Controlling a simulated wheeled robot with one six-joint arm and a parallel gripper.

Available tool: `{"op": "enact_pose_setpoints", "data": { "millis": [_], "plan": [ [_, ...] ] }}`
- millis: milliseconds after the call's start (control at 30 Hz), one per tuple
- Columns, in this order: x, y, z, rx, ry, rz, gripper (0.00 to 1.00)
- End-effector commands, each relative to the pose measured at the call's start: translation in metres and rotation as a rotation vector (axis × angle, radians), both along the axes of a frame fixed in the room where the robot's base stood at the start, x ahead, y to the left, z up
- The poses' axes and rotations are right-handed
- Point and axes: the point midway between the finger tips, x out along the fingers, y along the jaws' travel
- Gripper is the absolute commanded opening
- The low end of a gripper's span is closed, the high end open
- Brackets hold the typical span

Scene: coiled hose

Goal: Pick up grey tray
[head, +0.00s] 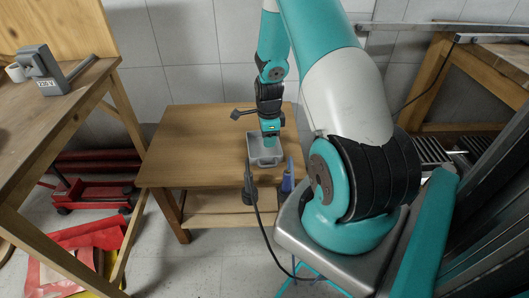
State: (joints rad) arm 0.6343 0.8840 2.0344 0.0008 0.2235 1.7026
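The grey tray (264,158) lies on the small wooden table in the middle of the head view. It is a shallow open box, and its far side is partly hidden by my gripper. My gripper (269,143) points down from the teal arm and its tip overlaps the inside or far part of the tray in the picture. I cannot tell whether it touches the tray. The fingers are too small to tell whether they are open or shut.
The wooden table (190,145) has clear top on its left. A dark tool with a cable (249,185) and a blue bottle-like item (288,178) are near its front right edge. A taller workbench (60,100) stands at left, with a red trolley (95,195) beneath.

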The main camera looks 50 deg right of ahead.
Motion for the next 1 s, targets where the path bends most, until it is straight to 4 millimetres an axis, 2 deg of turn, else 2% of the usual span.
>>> {"op": "enact_pose_setpoints", "data": {
  "millis": [33,133,433,700,1000],
  "plan": [
    [0.000,0.001,-0.014,0.002,0.002,0.001,0.33],
    [0.000,0.001,-0.031,0.001,0.001,0.002,0.33],
    [0.002,0.000,-0.056,0.001,0.000,0.003,0.33],
    [0.008,-0.003,-0.094,0.002,0.001,0.003,0.33],
    [0.008,-0.003,-0.099,0.000,-0.001,0.003,0.33]
  ]
}}
